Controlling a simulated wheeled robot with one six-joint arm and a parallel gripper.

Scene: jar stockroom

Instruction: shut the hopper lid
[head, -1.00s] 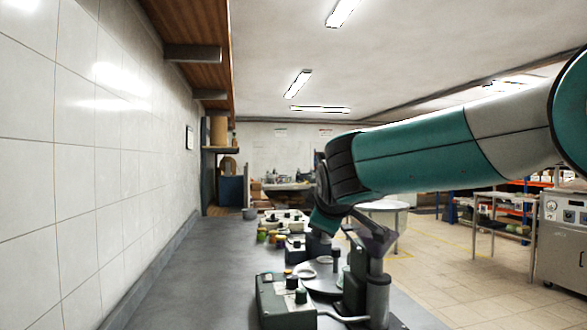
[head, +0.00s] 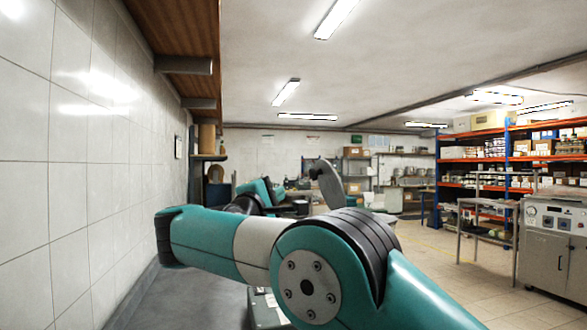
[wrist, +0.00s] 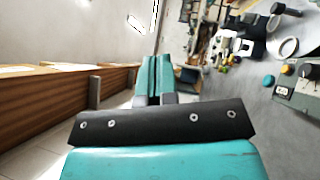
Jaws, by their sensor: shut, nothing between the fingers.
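My gripper (wrist: 154,62) shows in the wrist view, its two teal fingers side by side, shut and empty. In the head view its fingertips cannot be made out, as my teal arm folds across the bench. A grey rounded panel (head: 330,185) stands tilted just beyond my arm and looks like the raised hopper lid, but I cannot be sure. The hopper body is hidden behind my arm. In the wrist view I cannot pick out the lid, and no contact with it shows.
A tiled wall runs along the left, with a wooden shelf (head: 178,50) above. The grey bench (wrist: 243,90) carries several small devices, including a knobbed box (wrist: 300,88). Orange shelving (head: 470,160) and a steel cabinet (head: 553,245) stand at right, with open floor before them.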

